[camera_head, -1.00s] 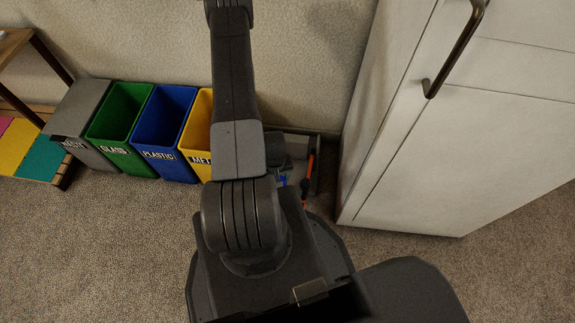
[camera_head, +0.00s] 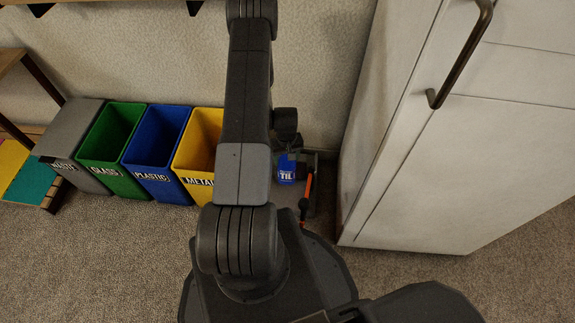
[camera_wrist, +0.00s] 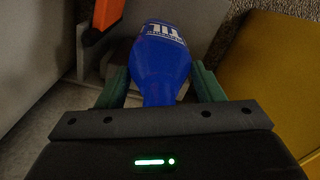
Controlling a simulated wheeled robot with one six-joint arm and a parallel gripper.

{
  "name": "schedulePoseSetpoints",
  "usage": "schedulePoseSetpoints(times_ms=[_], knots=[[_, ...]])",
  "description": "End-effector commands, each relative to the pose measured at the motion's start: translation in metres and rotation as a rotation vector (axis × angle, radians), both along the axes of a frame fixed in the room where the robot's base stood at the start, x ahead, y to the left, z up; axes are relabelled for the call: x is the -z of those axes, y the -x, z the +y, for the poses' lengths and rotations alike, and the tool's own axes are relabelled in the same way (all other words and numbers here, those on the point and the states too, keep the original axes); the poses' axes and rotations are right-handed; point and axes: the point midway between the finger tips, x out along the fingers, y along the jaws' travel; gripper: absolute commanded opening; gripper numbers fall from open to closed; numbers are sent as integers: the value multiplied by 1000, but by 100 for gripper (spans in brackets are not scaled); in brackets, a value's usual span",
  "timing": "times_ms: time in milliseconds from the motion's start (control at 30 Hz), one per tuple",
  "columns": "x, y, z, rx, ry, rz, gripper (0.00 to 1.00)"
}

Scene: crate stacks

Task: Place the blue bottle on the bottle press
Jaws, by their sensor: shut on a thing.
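The blue bottle (camera_wrist: 160,62) has white lettering and is held between the green fingers of my gripper (camera_wrist: 158,92) in the wrist view. Its narrow end is toward the gripper. In the head view the blue bottle (camera_head: 287,169) shows just right of my arm. The bottle press (camera_head: 307,190), grey with an orange lever, stands on the floor between the yellow bin and the white cabinet. Its orange lever (camera_wrist: 106,14) and grey panels also show at the left of the wrist view. My arm hides part of the press. I cannot tell whether the bottle touches it.
A grey bin (camera_head: 68,148), a green bin (camera_head: 108,150), a blue bin (camera_head: 155,155) and a yellow bin (camera_head: 198,150) stand along the wall. The tall white cabinet (camera_head: 430,150) is close on the right. Carpet at the front left is clear.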

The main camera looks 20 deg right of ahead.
Motion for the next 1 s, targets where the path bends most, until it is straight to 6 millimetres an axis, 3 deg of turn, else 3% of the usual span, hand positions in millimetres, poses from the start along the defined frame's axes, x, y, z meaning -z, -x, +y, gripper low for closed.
schedulePoseSetpoints(times_ms=[67, 133, 433, 633, 867, 900, 1000], knots=[[1, -14, -8, 1, 1, -4, 50], [16, -11, -7, 0, -1, 3, 50], [38, -11, -7, 0, 0, 1, 50], [69, -11, -7, 0, 0, 1, 50], [70, -14, -8, 1, 0, 0, 50], [70, -14, -8, 1, 0, 0, 63], [70, -14, -8, 1, 0, 0, 82]])
